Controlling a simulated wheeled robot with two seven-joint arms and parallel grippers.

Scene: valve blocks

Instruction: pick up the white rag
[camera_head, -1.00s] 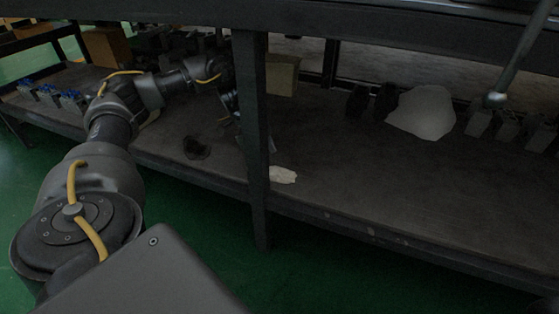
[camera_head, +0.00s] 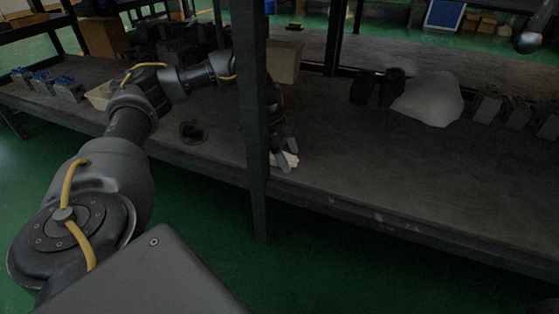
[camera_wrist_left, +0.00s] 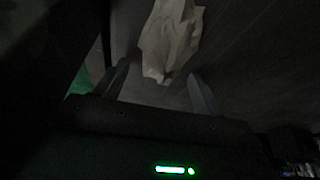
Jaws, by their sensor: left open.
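The white rag (camera_head: 291,160) lies crumpled on the dark bench shelf near its front edge, just right of the upright post. My left gripper (camera_head: 284,158) is over the rag behind the post, fingers pointing down, and hides part of it. In the left wrist view the rag (camera_wrist_left: 168,40) lies ahead of the fingertips, its near end reaching toward the gap between them. The left gripper (camera_wrist_left: 160,82) is open, with nothing between its fingers that I can see gripped.
The dark post (camera_head: 252,120) stands in front of my left forearm. A large pale lump (camera_head: 430,99) and grey blocks (camera_head: 487,105) stand at the right. A black ring-like thing (camera_head: 192,132) lies left of the post. The shelf's right front is clear.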

